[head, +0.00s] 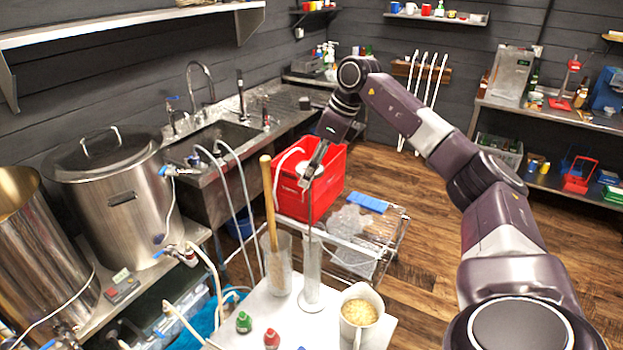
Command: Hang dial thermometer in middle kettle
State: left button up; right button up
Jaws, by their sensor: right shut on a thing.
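My right gripper (318,155) is shut on the dial thermometer (308,171), whose pale dial shows just below the fingers. Its thin stem points down, in front of the red crate and above or inside a clear tall cylinder; I cannot tell which. Two steel kettles stand at the left, well away from this gripper. One is an open kettle (38,270) with a gold-toned inside, cut by the left edge. The other is a lidded kettle (125,205) with a valve. I cannot tell which one is the middle kettle. My left gripper is not in view.
A small table (258,312) holds the clear cylinder (312,272), a jar with a wooden spoon (277,265), small bottles and a grain-filled jug (360,312). The red crate (325,180) is behind. A sink (215,140) and hoses lie between crate and kettles.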

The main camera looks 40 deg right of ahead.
notch_tip(320, 180, up, 9)
jog(key=shift+r, duration=0.15)
dwell(0.4)
